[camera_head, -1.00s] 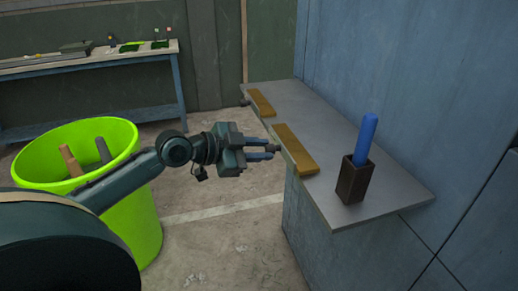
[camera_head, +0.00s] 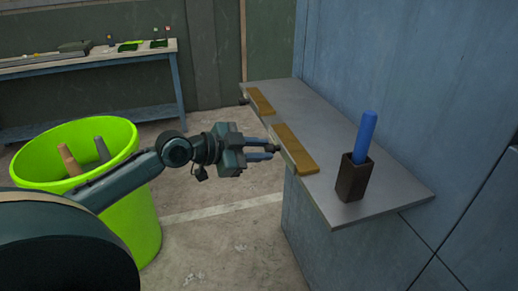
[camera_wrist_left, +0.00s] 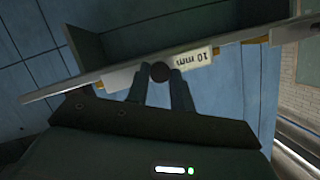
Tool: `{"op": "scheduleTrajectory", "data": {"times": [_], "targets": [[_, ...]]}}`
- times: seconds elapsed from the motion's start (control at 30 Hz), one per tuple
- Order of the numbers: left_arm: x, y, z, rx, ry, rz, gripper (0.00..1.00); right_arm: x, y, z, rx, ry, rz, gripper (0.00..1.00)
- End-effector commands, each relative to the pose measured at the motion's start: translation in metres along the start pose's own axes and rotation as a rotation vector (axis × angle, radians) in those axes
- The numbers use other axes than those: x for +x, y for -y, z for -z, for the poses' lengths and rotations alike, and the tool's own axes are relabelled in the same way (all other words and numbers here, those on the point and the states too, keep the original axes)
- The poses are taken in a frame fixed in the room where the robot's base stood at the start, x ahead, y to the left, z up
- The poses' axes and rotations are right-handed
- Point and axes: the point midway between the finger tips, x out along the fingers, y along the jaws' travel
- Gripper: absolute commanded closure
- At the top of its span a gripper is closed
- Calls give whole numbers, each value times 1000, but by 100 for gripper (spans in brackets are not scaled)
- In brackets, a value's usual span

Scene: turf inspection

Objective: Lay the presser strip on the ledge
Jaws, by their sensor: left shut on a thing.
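The grey ledge (camera_head: 385,188) juts from the blue wall. Two flat brown strips lie along its left edge: a near one (camera_head: 295,149) and a shorter far one (camera_head: 260,101). I cannot tell for sure which is the presser strip. My left gripper (camera_head: 271,151) is at the ledge's left edge, beside the near strip, shut on a small dark knob. My right gripper is not in view.
A dark brown holder (camera_head: 353,182) with a blue rod (camera_head: 365,137) stands on the ledge, right of the near strip. A lime green bin (camera_head: 135,215) holding two sticks stands at left. A workbench (camera_head: 90,60) stands behind. The ledge's middle is bare.

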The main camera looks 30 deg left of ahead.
Motion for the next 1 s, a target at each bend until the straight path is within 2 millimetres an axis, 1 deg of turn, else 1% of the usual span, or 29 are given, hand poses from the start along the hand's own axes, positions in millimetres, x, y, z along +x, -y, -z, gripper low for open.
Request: {"op": "scheduleTrajectory", "data": {"times": [0.17, 0.2, 0.5, 0.77, 0.87, 1.0], "targets": [[0, 1, 1, 1, -3, 2, 100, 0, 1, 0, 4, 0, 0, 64], [0, 1, 1, 1, -3, 2, 76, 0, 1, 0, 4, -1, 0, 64], [0, 0, 0, 1, -1, 1, 52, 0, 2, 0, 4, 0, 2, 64], [0, -1, -1, -1, 3, -2, 52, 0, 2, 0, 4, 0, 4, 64], [-5, -1, -3, -1, 5, -2, 52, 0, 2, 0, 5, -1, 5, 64], [-18, -1, -4, 0, 6, -1, 52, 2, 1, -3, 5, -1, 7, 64]]}}
